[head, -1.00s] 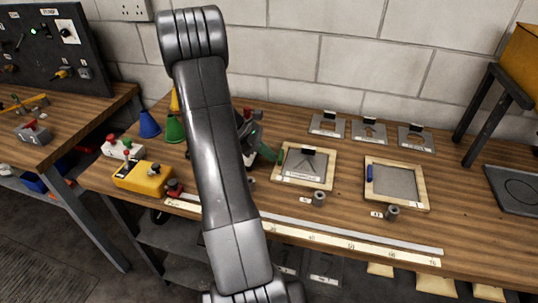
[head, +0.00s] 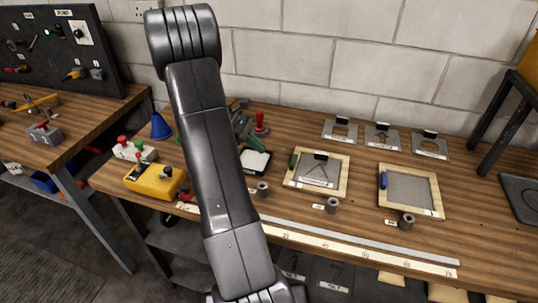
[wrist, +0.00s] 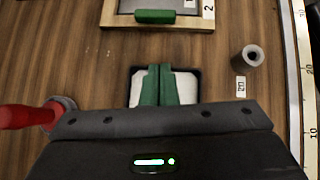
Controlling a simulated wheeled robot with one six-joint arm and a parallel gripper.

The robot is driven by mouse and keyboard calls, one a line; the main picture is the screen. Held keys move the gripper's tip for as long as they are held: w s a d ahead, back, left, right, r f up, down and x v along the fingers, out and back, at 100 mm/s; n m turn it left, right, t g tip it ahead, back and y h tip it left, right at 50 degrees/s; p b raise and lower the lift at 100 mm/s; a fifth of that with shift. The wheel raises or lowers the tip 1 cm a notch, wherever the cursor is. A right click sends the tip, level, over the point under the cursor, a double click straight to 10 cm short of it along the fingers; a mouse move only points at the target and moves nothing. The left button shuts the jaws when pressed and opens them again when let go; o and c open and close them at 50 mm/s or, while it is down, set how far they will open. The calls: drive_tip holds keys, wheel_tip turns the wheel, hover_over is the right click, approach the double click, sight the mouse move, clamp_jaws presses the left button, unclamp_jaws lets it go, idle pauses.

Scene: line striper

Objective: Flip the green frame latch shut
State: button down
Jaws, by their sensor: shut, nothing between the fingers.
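The green frame latch (head: 293,160) is a small green bar along the left edge of a wooden frame (head: 301,187) that holds a grey stencil plate. In the wrist view the green latch (wrist: 155,16) lies along the frame's near bar at the top of the picture. My gripper (wrist: 160,70) has its green fingers shut together and empty, pointing toward the frame and apart from it. They appear over a white pad with a dark border (wrist: 187,84). In the head view my arm partly hides the gripper (head: 246,131).
A second frame with a blue latch (head: 383,180) lies to the right. A red-handled tool (head: 260,122) stands close by my gripper. The white pad (head: 256,162) lies left of the frame. A grey cylinder (head: 332,205) and a long ruler (head: 340,246) lie in front.

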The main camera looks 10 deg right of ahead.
sight(293, 162)
drive_tip(key=v, duration=0.5)
drive_tip(key=shift+w+f, duration=0.15)
drive_tip(key=shift+d, duration=0.1)
drive_tip(key=d+r+y, duration=0.1)
drive_tip(key=y, duration=0.1)
drive_tip(key=s+d+r+m+y, duration=0.1)
drive_tip(key=d+y, duration=0.1)
drive_tip(key=shift+d+r+m+t+y, duration=0.3)
drive_tip(key=shift+d+r, duration=0.05)
drive_tip(key=x, duration=0.9)
drive_tip(key=shift+s+d+f+p, duration=0.15)
drive_tip(key=shift+d+f+p, duration=0.05)
drive_tip(key=shift+f+p, duration=0.2)
drive_tip(key=shift+s+d+p, duration=0.15)
drive_tip(key=shift+s+d, duration=0.1)
drive_tip(key=shift+d, duration=0.35)
drive_tip(key=shift+s+d+p, duration=0.2)
drive_tip(key=shift+s+d, duration=0.05)
drive_tip(key=shift+d, duration=0.4)
drive_tip(key=shift+s+d+p, duration=0.15)
drive_tip(key=shift+s+d, duration=0.1)
drive_tip(key=shift+d, duration=0.35)
